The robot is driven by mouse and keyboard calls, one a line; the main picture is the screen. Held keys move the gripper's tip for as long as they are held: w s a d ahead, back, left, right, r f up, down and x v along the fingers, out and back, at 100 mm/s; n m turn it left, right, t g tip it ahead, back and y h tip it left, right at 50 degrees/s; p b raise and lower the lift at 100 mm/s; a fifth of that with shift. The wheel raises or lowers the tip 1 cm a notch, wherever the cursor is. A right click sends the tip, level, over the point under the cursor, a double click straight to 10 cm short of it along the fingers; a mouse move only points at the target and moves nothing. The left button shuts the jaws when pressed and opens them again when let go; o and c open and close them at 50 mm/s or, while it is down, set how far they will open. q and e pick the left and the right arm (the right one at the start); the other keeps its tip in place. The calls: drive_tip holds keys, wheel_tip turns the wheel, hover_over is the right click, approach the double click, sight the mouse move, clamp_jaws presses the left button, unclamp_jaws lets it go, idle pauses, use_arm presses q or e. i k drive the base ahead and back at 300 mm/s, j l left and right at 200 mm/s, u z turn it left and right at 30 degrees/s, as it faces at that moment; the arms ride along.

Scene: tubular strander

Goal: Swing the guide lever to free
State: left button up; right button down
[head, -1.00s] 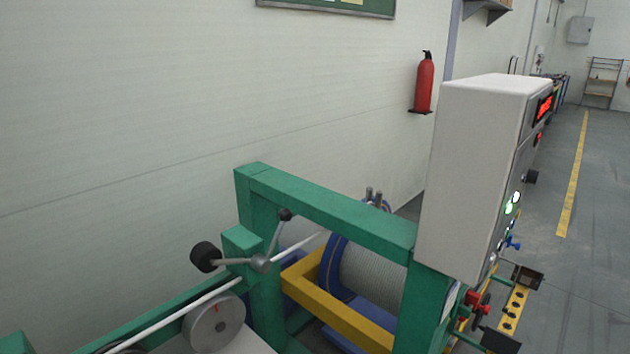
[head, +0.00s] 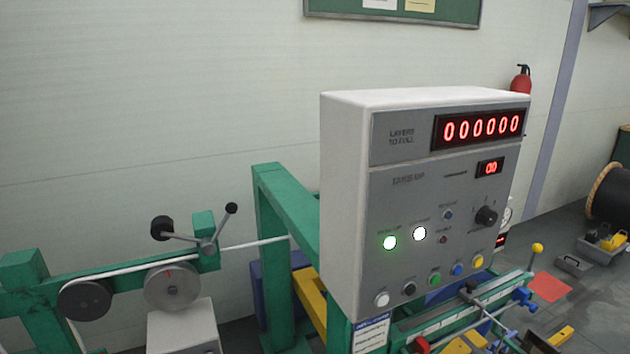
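Two levers show, and I cannot tell for sure which is the guide lever. A grey lever with black knobs (head: 208,246) sits on a green post at the left, one arm toward the upper right, the other toward the left. A lever with a yellow ball knob (head: 537,248) stands upright at the right end of the rail, beyond the control box; its lower part is small and unclear. Neither of my grippers is in view.
A grey control box (head: 345,200) with red digits and lit lamps stands mid-picture and hides part of the green frame (head: 272,230). Grey wheels (head: 172,286) carry a pale strand at the left. A cable reel (head: 612,190) and trays stand on the floor at the right.

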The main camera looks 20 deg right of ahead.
sight(537, 248)
drive_tip(key=l, duration=0.65)
drive_tip(key=i+l+z, duration=0.1)
drive_tip(key=l, duration=1.2)
drive_tip(key=i+l, duration=0.15)
drive_tip(key=l, duration=0.45)
drive_tip(key=l+z, duration=0.1)
drive_tip(key=l, duration=0.55)
drive_tip(key=i, duration=0.05)
